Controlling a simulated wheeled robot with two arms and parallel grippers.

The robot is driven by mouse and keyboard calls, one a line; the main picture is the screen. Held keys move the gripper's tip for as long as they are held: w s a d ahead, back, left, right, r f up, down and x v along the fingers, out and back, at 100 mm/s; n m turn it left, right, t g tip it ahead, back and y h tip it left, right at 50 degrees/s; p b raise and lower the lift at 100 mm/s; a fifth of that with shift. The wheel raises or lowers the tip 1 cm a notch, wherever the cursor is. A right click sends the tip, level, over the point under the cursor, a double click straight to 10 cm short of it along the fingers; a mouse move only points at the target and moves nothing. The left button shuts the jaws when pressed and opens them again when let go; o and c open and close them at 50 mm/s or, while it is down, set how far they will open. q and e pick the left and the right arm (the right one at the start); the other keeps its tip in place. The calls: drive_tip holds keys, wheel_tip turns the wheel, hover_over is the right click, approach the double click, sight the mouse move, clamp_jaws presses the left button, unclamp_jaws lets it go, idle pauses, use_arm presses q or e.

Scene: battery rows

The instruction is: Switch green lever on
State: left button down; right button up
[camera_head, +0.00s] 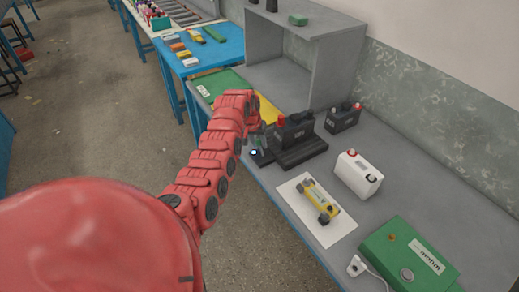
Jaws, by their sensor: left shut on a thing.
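My left arm, red, reaches from the lower left to the near left end of a black stand (302,156) that bears a black battery (295,133) with a red terminal. My left gripper (257,150) is small, dark and partly hidden by its own wrist. It is shut at the stand's end, where a little dark green shows; this seems to be the green lever, but its position is too small to read. My right gripper is not in view.
A grey shelf (332,75) rises behind.

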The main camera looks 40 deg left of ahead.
use_arm(q)
drive_tip(key=shift+r, duration=0.1)
drive_tip(key=c, duration=0.6)
unclamp_jaws()
drive_tip(key=shift+v, duration=8.65)
drive_tip(key=shift+w+a, duration=0.1)
drive_tip(key=shift+w, duration=0.05)
